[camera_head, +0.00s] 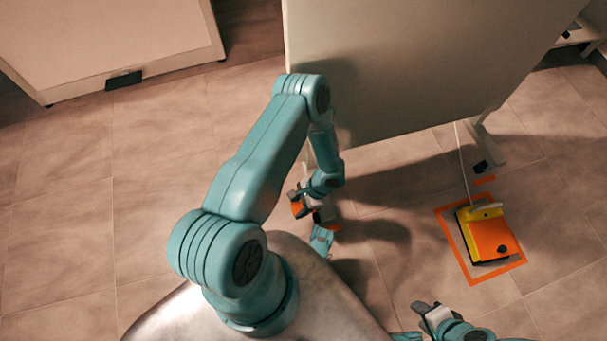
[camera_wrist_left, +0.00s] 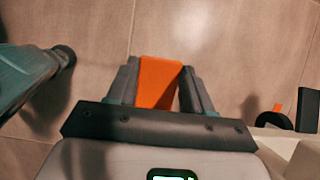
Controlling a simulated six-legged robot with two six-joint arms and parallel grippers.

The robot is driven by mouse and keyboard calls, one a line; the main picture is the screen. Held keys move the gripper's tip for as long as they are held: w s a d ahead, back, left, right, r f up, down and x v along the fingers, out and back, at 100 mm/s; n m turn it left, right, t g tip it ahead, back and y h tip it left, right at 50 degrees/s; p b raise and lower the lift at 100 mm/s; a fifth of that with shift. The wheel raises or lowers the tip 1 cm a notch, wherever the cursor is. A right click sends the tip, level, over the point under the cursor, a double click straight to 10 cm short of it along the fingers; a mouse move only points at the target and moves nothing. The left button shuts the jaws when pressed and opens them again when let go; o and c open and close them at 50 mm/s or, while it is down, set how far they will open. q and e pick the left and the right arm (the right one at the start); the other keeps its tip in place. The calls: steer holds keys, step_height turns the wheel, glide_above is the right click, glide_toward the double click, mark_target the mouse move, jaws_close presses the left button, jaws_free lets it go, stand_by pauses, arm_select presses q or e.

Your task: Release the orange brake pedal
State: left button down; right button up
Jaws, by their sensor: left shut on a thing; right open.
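My left gripper (camera_head: 308,203) is low beside the upright panel's near edge in the head view. It is shut on an orange flat piece (camera_head: 297,208), which looks like the orange brake pedal. In the left wrist view, this orange piece (camera_wrist_left: 158,80) sits between the two dark fingers of my left gripper (camera_wrist_left: 160,88). What the piece joins to is hidden. My right gripper (camera_head: 425,318) is open and empty at the bottom edge of the head view.
A yellow and orange foot pedal box (camera_head: 492,238) with a cable lies inside an orange floor outline (camera_head: 455,246) at right. A large beige panel (camera_head: 410,65) stands above my left gripper. A pale cabinet (camera_head: 105,40) is at upper left. The tiled floor at left is clear.

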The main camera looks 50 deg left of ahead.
arm_select(q)
steer(key=shift+w, duration=0.1)
arm_select(e)
steer(key=shift+w+r, duration=0.1)
steer(key=shift+w, duration=0.3)
arm_select(q)
steer(key=shift+c, duration=2.2)
jaws_free()
arm_select(e)
steer(key=shift+s, duration=0.1)
arm_select(q)
steer(key=p+v, duration=0.5)
steer(key=v, duration=1.1)
steer(key=shift+d+p, duration=0.2)
steer(key=shift+p, duration=0.15)
arm_select(e)
steer(key=shift+g, duration=0.4)
steer(key=r, duration=0.1)
steer(key=s+r, duration=0.1)
steer(key=r, duration=0.1)
steer(key=s+a+r, duration=0.1)
steer(key=r, duration=0.1)
steer(key=shift+r, duration=0.1)
arm_select(q)
steer(key=shift+r, duration=0.1)
